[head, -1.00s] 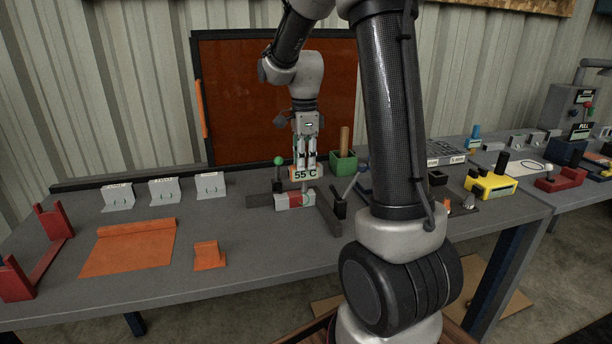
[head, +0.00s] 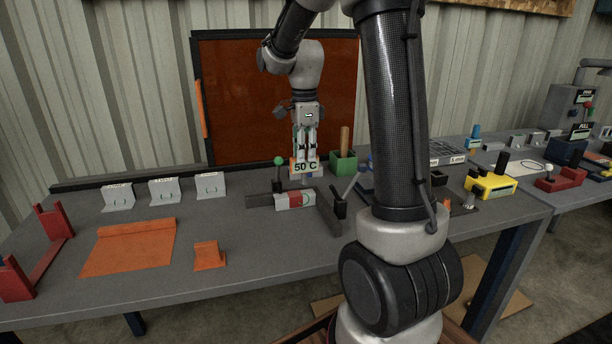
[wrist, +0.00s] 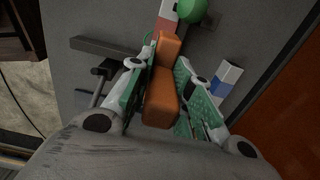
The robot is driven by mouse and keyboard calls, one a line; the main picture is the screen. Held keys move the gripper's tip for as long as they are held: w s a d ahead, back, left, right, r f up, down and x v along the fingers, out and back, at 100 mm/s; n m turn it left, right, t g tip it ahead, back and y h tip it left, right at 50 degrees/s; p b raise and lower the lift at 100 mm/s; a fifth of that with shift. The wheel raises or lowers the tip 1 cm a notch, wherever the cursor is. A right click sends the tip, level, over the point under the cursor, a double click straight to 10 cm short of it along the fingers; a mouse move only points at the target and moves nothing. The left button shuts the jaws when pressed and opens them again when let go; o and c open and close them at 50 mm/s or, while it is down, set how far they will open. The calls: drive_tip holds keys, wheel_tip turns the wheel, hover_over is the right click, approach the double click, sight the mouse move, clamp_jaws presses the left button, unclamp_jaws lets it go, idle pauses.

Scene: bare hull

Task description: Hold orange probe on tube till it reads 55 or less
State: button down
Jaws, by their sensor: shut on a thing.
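My gripper (head: 306,155) is shut on the orange probe (wrist: 161,95). In the head view the probe's display (head: 305,168) reads 50 C, and the probe is held upright over the bench. The tube (head: 292,200), with pale and red sections, lies in a dark grey fixture (head: 260,201) just below. The probe's lower end appears a little above the tube, apart from it. In the wrist view the tube (wrist: 166,16) shows beyond the probe at the top edge, partly cut off; contact cannot be judged there.
A green-knobbed lever (head: 278,162) and a black-handled lever (head: 341,207) stand beside the fixture. A green box (head: 343,161) is close behind to the right. An orange mat (head: 130,247) and orange stand (head: 209,256) lie left, with clear bench between.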

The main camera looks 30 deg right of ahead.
drive_tip(key=shift+r, duration=2.85)
